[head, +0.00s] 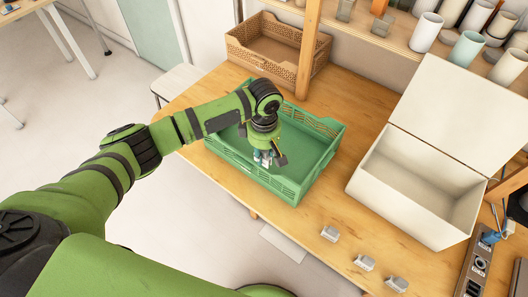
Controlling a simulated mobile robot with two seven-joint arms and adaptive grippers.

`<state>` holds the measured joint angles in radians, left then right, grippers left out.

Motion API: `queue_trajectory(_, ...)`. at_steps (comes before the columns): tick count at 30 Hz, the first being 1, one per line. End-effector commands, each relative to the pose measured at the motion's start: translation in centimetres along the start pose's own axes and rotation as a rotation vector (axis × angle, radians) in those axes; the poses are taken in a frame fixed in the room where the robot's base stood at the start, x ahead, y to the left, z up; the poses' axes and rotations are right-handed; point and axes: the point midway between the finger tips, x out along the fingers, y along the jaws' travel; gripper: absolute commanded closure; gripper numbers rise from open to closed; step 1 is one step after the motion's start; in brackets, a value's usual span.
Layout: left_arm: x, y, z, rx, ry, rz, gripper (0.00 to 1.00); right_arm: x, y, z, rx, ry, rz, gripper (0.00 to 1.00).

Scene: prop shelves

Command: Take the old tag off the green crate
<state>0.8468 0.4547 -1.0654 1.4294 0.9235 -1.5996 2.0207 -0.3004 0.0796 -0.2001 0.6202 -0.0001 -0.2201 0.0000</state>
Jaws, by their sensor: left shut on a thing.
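The green crate (295,190) stands on the wooden table, and its inside looks empty apart from my gripper's overlap. My left gripper (264,161) reaches down at the crate's front wall, near its upper edge. It is shut on a small pale piece that appears to be the old tag; the fingers hide most of it. I cannot tell whether the tag still touches the crate wall. My right gripper is not in view.
A brown woven basket (270,45) stands behind the crate. A large cream box (400,190) with its lid raised stands to the right. Several small grey pieces (364,262) lie at the table's front. Cups (427,32) stand on the shelf above. A power strip (478,262) is at far right.

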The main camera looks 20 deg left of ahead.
Motion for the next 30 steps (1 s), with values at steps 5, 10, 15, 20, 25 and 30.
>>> queue_trajectory(5,-0.9,0.0,0.0,0.000,0.000,0.000,1.00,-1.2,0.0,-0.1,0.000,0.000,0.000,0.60)
queue_trajectory(10,-1.5,0.0,0.0,0.000,-0.001,0.000,1.00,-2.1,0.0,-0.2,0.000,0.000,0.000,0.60)
queue_trajectory(15,-2.0,0.0,0.0,0.001,-0.001,0.001,1.00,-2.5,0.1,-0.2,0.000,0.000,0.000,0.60)
queue_trajectory(20,-2.8,0.1,0.0,0.000,-0.001,0.002,1.00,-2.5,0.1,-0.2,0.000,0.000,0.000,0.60)
queue_trajectory(25,-3.5,0.0,0.0,0.000,-0.001,0.001,1.00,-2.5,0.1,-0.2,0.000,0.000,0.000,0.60)
queue_trajectory(30,-3.7,0.0,0.0,-0.001,-0.001,0.001,1.00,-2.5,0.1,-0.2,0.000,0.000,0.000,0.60)
